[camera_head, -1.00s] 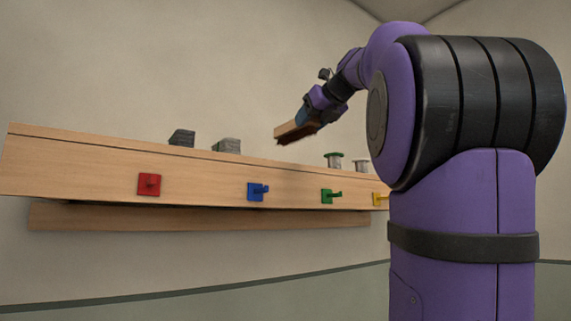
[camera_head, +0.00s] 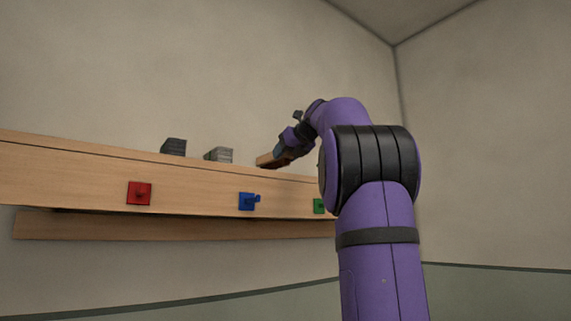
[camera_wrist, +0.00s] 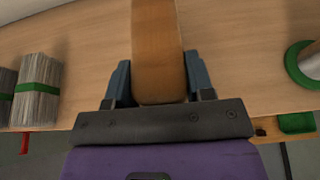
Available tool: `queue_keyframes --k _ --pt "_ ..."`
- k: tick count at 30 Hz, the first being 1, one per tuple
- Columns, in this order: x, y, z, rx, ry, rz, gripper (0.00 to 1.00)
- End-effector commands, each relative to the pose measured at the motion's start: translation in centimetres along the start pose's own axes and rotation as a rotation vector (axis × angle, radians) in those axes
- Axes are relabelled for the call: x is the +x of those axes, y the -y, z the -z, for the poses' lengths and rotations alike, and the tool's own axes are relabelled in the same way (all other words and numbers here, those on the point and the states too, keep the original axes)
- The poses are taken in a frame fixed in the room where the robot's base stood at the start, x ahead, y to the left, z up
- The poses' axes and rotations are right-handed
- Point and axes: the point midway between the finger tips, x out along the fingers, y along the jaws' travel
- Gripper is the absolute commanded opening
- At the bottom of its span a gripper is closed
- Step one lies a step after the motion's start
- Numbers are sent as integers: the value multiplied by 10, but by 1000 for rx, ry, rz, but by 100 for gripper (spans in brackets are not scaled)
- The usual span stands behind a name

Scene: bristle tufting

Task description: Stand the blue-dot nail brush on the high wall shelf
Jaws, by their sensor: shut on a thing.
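A wooden brush (camera_wrist: 158,50) is between the two blue-grey fingers of my gripper (camera_wrist: 160,85) in the wrist view. My gripper is shut on it. In the head view the brush (camera_head: 265,160) shows as a small wood-coloured block at the end of my gripper (camera_head: 283,153), over or close to the right part of the wall shelf (camera_head: 80,172). I cannot tell whether the brush touches the shelf. No blue dot shows, and the bristles are not clear. The shelf top (camera_wrist: 90,50) spreads beneath the brush in the wrist view.
A dark block (camera_head: 173,147) and a grey bundle (camera_head: 219,155) stand on the shelf left of the brush. In the wrist view a green-banded bundle (camera_wrist: 38,88) is at left and a green-rimmed round thing (camera_wrist: 300,65) at right. Red (camera_head: 139,193) and blue (camera_head: 249,201) hooks line the shelf front.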

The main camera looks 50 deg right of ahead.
Motion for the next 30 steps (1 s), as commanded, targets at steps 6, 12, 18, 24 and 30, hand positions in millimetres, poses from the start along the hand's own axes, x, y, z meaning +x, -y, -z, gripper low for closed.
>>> queue_keyframes --k 6,12,18,24,30 --pt "5 -1 18 1 0 -1 15" --pt "9 -1 27 -1 2 0 15" --pt "9 -1 28 -1 2 0 15" --pt "11 -1 30 -1 0 0 58" --pt "11 -1 30 -1 1 0 74"
